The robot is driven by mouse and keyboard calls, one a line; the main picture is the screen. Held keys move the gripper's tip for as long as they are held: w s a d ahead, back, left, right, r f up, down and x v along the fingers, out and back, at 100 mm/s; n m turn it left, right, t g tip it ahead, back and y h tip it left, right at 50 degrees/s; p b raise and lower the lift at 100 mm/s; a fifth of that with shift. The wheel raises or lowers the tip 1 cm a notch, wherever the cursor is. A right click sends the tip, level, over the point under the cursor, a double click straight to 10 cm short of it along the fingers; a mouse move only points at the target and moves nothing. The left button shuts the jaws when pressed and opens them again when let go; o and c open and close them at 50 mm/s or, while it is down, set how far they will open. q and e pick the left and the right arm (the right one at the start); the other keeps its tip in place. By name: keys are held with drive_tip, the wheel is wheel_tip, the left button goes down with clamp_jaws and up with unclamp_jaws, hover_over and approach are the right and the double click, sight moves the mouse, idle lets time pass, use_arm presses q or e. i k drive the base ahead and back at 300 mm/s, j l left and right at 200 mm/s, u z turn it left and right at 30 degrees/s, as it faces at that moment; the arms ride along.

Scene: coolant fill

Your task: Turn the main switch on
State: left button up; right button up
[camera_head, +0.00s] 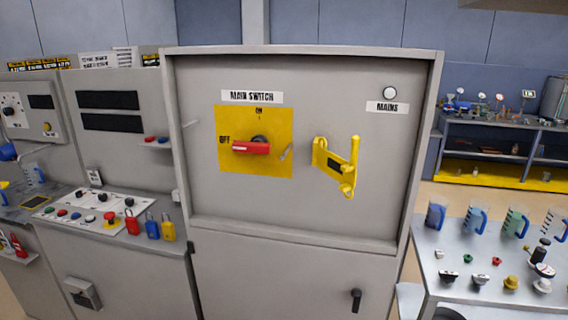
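The main switch is a red handle (251,148) on a yellow plate (228,118) on the front of a grey cabinet. The handle lies horizontal and its left end points at the word OFF. The word ON stands at the top of the plate. A white label (252,97) above reads MAIN SWITCH. A small grey piece shows right of the handle on the plate. A yellow bracket-like part (337,166) is on the panel to the right of the plate. The round MAINS lamp (390,93) looks white. Neither gripper is in view.
A control desk at left carries buttons and red, blue and yellow padlocks (152,225). A table (425,262) at right holds several jugs and small parts. A shelf unit (500,135) stands behind it. The space before the switch panel looks clear.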

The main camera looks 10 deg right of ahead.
sight(259, 144)
drive_tip(key=l+u, duration=0.5)
drive_tip(key=l, duration=0.2)
drive_tip(key=l+u, duration=0.45)
drive_tip(key=l, duration=0.25)
drive_tip(key=k+l, duration=0.1)
drive_tip(key=l, duration=0.75)
drive_tip(key=k+l+u, duration=0.1)
drive_tip(key=l, duration=0.35)
drive_tip(key=k+l, duration=0.15)
drive_tip(key=l, duration=0.25)
